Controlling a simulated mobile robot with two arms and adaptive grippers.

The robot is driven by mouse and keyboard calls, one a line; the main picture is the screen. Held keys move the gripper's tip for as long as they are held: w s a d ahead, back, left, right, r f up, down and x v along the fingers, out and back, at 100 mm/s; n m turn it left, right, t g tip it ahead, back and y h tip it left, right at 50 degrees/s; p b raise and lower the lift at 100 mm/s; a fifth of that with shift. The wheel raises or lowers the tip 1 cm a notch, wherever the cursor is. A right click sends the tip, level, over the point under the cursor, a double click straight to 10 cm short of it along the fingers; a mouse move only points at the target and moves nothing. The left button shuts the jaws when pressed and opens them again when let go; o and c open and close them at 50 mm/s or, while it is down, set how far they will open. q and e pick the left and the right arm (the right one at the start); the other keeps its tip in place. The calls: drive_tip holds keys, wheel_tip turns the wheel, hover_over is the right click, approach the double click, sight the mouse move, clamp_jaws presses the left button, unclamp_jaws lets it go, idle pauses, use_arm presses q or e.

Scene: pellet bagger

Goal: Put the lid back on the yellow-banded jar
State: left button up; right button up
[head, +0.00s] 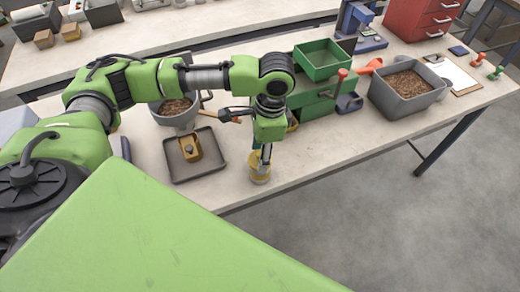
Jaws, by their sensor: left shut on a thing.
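The yellow-banded jar (260,178) stands upright near the front edge of the bench, just below my left gripper (266,157). My left gripper points down and its fingers are shut at the top of the jar, on what looks like the lid. The lid is small and mostly hidden by the fingers, so I cannot tell whether it is seated on the jar or just above it. My right gripper is not in view.
A dark tray (209,172) with a yellow-brown item (189,147) lies left of the jar. A green machine with a green hopper (322,60) stands behind. A grey bin of pellets (407,92) is at right. Bare bench lies right of the jar.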

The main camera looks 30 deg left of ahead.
use_arm(q)
drive_tip(key=p, duration=0.2)
drive_tip(key=shift+p, duration=0.35)
idle(1.9)
drive_tip(key=shift+f+p, duration=0.15)
drive_tip(key=shift+p, duration=0.45)
idle(0.9)
drive_tip(key=shift+p, duration=0.6)
idle(0.6)
drive_tip(key=o, duration=1.4)
drive_tip(key=shift+c, duration=0.2)
wheel_tip(320, 180, up, 5)
drive_tip(key=p, duration=0.6)
drive_tip(key=shift+f, duration=0.15)
drive_tip(key=shift+r+p, duration=0.45)
drive_tip(key=shift+r, duration=0.65)
